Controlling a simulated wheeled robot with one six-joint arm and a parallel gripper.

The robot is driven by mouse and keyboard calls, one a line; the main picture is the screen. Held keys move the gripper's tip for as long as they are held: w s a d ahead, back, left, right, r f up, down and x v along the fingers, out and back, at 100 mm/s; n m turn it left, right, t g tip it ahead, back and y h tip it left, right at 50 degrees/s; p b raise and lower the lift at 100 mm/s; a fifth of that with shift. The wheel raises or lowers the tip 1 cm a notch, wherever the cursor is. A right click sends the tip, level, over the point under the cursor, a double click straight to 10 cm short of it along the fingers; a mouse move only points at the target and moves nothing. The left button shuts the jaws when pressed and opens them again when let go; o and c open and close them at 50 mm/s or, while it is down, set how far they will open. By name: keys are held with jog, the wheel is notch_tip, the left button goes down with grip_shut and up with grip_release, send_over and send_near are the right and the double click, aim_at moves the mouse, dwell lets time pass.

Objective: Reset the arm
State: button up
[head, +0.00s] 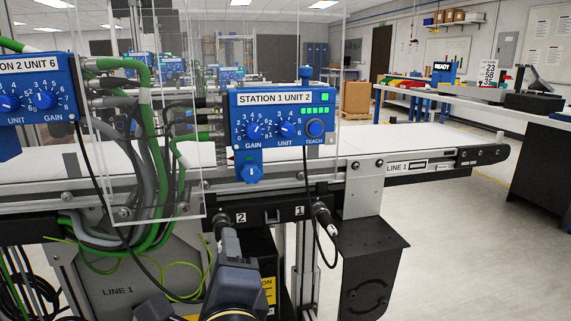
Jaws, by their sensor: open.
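My gripper (230,243) shows dark at the bottom middle, seen from behind. Its tips point forward at the front of the conveyor, below the blue box labelled STATION 1 UNIT 2 (283,113). The fingers are small and dark against dark parts behind them. I see nothing held between them. I cannot tell whether the tips touch anything. The blue box has GAIN and UNIT dials, a TEACH knob and several lit green lights.
The conveyor (420,138) runs across behind my gripper. A black bracket (370,265) stands right. Floor (470,240) farther right is clear.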

aim_at(221, 229)
jog(key=b+x, duration=0.1)
jog(key=x, duration=0.5)
jog(key=shift+w+f+b, duration=0.15)
jog(key=shift+w+b, duration=0.1)
jog(key=shift+b, duration=0.15)
jog(key=shift+r+n+p, duration=0.3)
jog(key=shift+n+p, duration=0.3)
jog(key=shift+p, duration=0.15)
jog(key=shift+s+n+p, duration=0.1)
jog(key=shift+n+p, duration=0.25)
jog(key=shift+n, duration=0.25)
jog(key=n+p, duration=0.3)
jog(key=n, duration=0.3)
jog(key=n+p, duration=0.3)
jog(key=n, duration=0.3)
jog(key=shift+f, duration=0.1)
jog(key=n+p, duration=0.1)
jog(key=n, duration=0.3)
jog(key=shift+f+n, duration=0.1)
jog(key=shift+n, duration=0.2)
jog(key=shift+f, duration=0.1)
